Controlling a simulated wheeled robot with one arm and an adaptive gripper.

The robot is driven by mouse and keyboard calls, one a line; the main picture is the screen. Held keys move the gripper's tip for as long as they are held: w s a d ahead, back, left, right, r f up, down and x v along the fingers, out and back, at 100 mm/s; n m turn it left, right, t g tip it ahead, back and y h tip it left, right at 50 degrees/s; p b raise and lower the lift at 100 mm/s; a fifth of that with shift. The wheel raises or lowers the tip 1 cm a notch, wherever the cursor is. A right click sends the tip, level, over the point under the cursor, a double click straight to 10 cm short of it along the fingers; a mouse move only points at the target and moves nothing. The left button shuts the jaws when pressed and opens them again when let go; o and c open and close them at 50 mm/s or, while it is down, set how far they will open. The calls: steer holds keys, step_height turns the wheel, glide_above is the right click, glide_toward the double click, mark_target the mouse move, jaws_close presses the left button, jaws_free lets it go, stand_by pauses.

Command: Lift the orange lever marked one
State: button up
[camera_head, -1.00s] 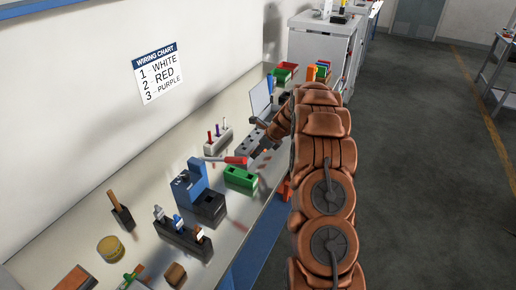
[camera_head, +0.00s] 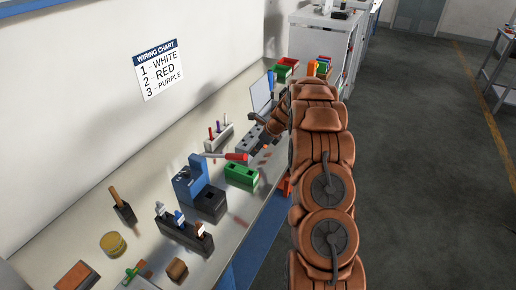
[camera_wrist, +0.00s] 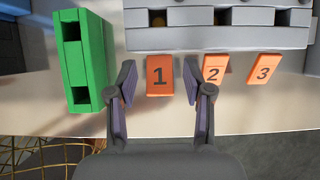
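The orange lever marked 1 (camera_wrist: 160,78) shows in the wrist view, at the front of a grey block (camera_wrist: 215,38). My gripper (camera_wrist: 160,95) is open and empty, one finger on each side of that lever. The levers marked 2 (camera_wrist: 213,69) and 3 (camera_wrist: 262,68) lie to the right, with lever 2 just beyond the right finger. In the head view my gripper is mostly hidden by my arm.
A green block (camera_wrist: 82,60) stands left of the levers. In the head view, a red-handled screwdriver (camera_head: 237,157) lies behind the green block, near a blue and black device (camera_head: 190,182). A wiring chart (camera_head: 159,72) hangs on the wall. A rack (camera_head: 184,234) stands nearer on the bench.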

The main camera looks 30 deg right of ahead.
steer(key=v, duration=1.2)
stand_by(0.6)
